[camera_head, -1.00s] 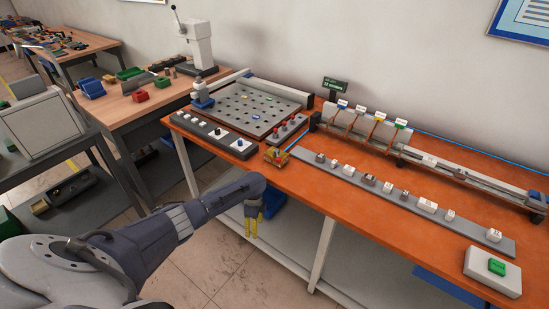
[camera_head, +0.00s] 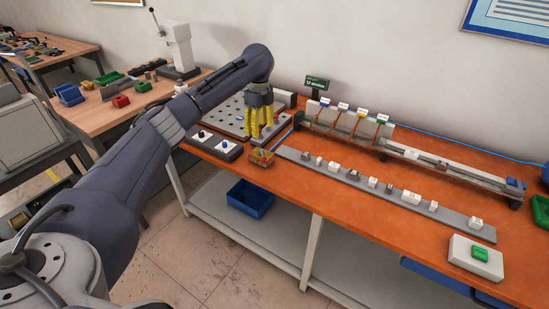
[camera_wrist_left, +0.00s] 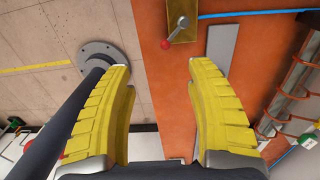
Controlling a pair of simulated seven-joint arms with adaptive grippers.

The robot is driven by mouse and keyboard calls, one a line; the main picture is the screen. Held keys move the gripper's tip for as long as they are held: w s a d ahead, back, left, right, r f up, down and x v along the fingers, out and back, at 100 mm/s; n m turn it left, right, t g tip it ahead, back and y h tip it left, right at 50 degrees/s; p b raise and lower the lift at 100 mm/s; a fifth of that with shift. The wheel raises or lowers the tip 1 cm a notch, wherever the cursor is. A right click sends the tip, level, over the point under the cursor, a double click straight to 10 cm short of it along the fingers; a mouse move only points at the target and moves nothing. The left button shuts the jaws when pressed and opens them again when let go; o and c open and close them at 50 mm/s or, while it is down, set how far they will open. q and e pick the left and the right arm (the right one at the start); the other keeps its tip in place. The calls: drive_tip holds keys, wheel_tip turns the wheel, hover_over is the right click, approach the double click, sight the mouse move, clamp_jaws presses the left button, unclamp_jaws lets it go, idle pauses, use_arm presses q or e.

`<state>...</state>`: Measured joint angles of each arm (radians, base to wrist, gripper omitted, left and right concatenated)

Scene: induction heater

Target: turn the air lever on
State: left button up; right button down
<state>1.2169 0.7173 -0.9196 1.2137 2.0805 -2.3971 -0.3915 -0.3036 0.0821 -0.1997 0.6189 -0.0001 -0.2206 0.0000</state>
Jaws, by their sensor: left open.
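My left gripper (camera_head: 258,137), with yellow ribbed fingers, is above the table, behind the block in the picture. In the left wrist view the gripper (camera_wrist_left: 160,68) is open and empty, and the lever lies beyond its fingertips, apart from them. My right gripper is not in view.
A grey strip (camera_head: 340,180) with several small white and grey blocks runs along the orange table (camera_head: 385,220). A perforated board (camera_head: 225,115) and a dark switch panel (camera_head: 228,152) are near the gripper. A coil rack (camera_head: 355,125) stands at the back. A white box with a green button (camera_head: 480,254) is front right.

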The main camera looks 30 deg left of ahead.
use_arm(q)
wheel_tip(320, 180, up, 2)
drive_tip(key=w+r, duration=0.1)
approach(263, 155)
drive_tip(key=f, duration=0.3)
drive_tip(key=s+d+f, duration=0.1)
drive_tip(key=f, duration=0.5)
drive_tip(key=shift+s+d+f, duration=0.15)
drive_tip(key=shift+d+f, duration=0.1)
drive_tip(key=shift+f, duration=0.1)
clamp_jaws()
idle(0.4)
